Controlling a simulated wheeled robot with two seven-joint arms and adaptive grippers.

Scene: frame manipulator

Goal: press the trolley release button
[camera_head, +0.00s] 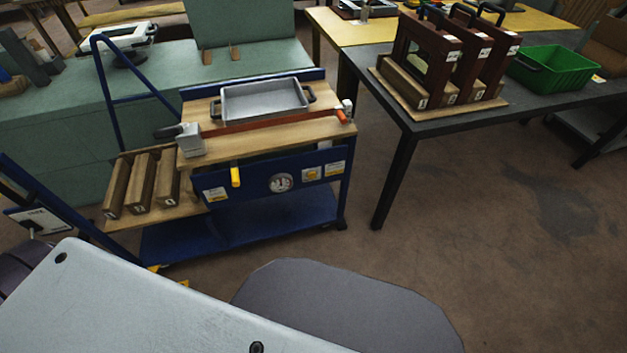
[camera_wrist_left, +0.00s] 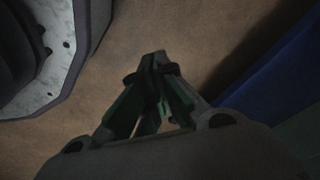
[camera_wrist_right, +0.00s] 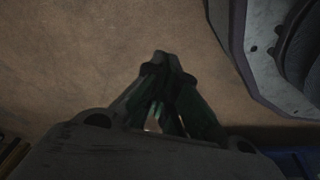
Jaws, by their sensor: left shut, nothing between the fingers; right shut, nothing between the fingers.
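The blue trolley (camera_head: 255,221) with a wooden top stands left of centre in the head view. On its front panel are a small yellow round part (camera_head: 312,174) that looks like a button, a round white dial (camera_head: 280,183) and a yellow handle (camera_head: 235,177). I cannot read the labels, so which part is the release button is not certain. My left gripper (camera_wrist_left: 158,65) shows only in the left wrist view, shut and empty over brown floor. My right gripper (camera_wrist_right: 162,65) shows only in the right wrist view, also shut and empty over floor. Neither touches the trolley.
A grey tray (camera_head: 264,101) sits on the trolley top, with several wooden blocks (camera_head: 141,184) on its left shelf. A dark table (camera_head: 440,121) at right holds brown frames (camera_head: 425,48) and a green crate (camera_head: 553,72). Floor is clear between trolley and table.

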